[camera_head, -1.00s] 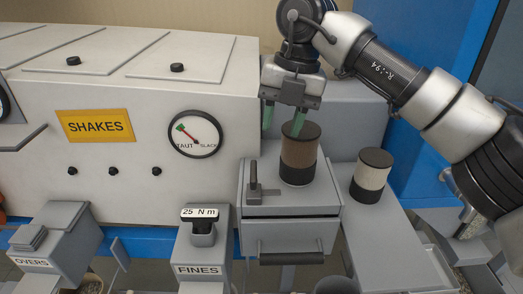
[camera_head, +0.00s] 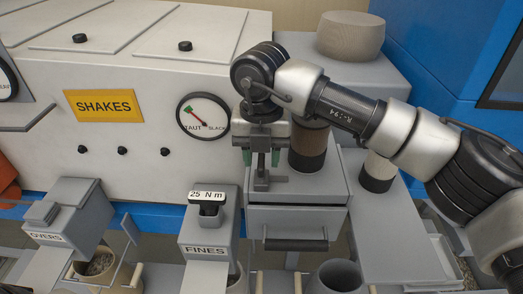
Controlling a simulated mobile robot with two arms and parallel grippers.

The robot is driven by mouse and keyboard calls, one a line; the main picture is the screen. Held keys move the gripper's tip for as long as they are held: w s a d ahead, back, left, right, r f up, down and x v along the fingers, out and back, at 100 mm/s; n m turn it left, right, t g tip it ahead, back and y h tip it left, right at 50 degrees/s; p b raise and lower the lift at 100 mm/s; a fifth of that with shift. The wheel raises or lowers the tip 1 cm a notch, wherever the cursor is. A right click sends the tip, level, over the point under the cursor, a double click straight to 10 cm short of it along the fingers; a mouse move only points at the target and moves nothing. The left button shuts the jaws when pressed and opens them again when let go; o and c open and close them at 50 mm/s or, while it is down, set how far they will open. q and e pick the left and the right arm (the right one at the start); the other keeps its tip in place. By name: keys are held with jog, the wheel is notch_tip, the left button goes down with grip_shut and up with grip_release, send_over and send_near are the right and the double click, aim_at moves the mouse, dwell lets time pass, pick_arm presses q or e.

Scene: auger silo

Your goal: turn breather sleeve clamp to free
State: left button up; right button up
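The breather sleeve clamp (camera_head: 262,181) is a small grey lever fitting on top of the grey box below my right gripper. My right gripper (camera_head: 262,157) points down over it, its two green fingertips apart, one on each side of the clamp's upright part. I cannot tell whether they touch it. The brown sleeve-like cylinder with dark bands (camera_head: 308,145) stands just right and behind, partly hidden by my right arm. My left gripper is not in view.
A pale cylinder with dark bands (camera_head: 378,172) stands to the right, partly behind my arm. A drawer handle (camera_head: 295,245) is on the box's front. A TAUT/SLACK dial (camera_head: 203,116) and SHAKES sign (camera_head: 104,106) are left.

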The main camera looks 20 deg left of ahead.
jog(key=shift+f, duration=0.15)
grip_shut()
